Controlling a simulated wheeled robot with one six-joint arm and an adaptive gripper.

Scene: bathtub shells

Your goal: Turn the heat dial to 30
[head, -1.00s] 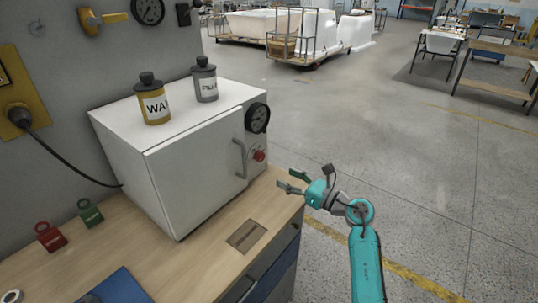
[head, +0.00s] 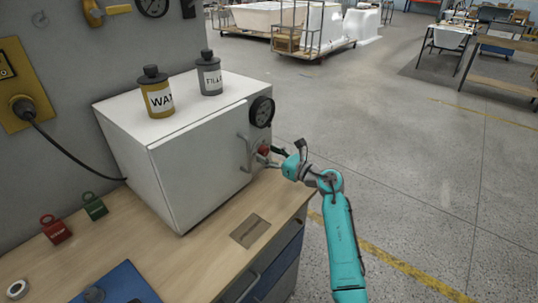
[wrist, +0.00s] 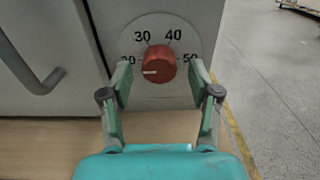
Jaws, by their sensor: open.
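The heat dial is a red round knob (wrist: 160,64) on a pale scale plate (wrist: 135,30) on the white cabinet's front. The scale reads 30, 40 and 50, with a partly hidden number at the left. The knob's white mark points left, towards that partly hidden number and below 30. In the head view the red knob (head: 263,150) sits below a black gauge. My gripper (wrist: 161,76) is open, one finger on each side of the knob. Whether the fingers touch it cannot be told. In the head view my gripper (head: 270,156) is right in front of the dial.
The white cabinet (head: 200,165) stands on a wooden bench (head: 205,255). Its door handle (wrist: 35,70) is left of the dial. A yellow bottle (head: 157,95) and a grey bottle (head: 209,75) stand on top. Open floor (head: 400,150) lies to the right.

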